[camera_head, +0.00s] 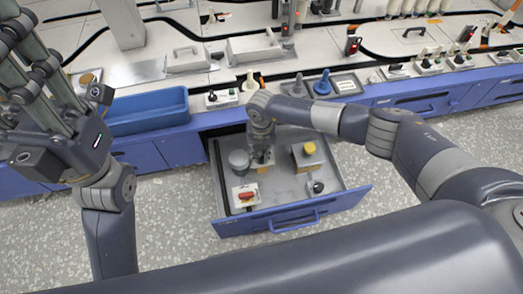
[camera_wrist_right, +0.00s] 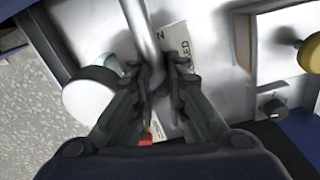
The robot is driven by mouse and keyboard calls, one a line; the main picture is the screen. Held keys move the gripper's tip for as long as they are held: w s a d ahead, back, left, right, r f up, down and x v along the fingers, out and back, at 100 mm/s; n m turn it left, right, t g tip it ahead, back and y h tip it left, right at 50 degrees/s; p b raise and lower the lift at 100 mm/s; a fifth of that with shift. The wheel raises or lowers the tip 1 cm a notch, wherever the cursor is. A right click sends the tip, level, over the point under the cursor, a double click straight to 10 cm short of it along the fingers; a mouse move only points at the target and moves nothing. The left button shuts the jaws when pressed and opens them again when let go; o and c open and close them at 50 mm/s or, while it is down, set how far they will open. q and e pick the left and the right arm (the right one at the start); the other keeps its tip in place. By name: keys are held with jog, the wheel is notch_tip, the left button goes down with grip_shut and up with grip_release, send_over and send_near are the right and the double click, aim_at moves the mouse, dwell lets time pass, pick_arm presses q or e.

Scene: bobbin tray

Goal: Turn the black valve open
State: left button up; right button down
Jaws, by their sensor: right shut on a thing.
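My right gripper (camera_head: 262,160) reaches down into the open drawer between a grey cylinder and a yellow-knobbed box. In the right wrist view its dark fingers (camera_wrist_right: 160,75) are close together, shut on the black valve, which they hide almost wholly. A metal pipe (camera_wrist_right: 143,35) runs up from between the fingertips. A white label (camera_wrist_right: 180,50) with partly readable lettering lies beside it. How far the valve is turned cannot be told. My left gripper (camera_head: 30,60) is raised at the far left, its fingers apart and empty, away from the drawer.
The drawer (camera_head: 300,215) also holds a grey cylinder (camera_head: 239,161), a box with a red switch (camera_head: 246,196), a yellow-knobbed box (camera_head: 308,150) and a small black knob (camera_head: 316,187). A blue bin (camera_head: 150,110) stands on the bench to the left. The bench behind is crowded.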

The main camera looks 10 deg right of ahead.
aim_at(261, 155)
jog(key=shift+n, duration=1.3)
jog(key=c, duration=1.6)
grip_release()
notch_tip(261, 155, up, 12)
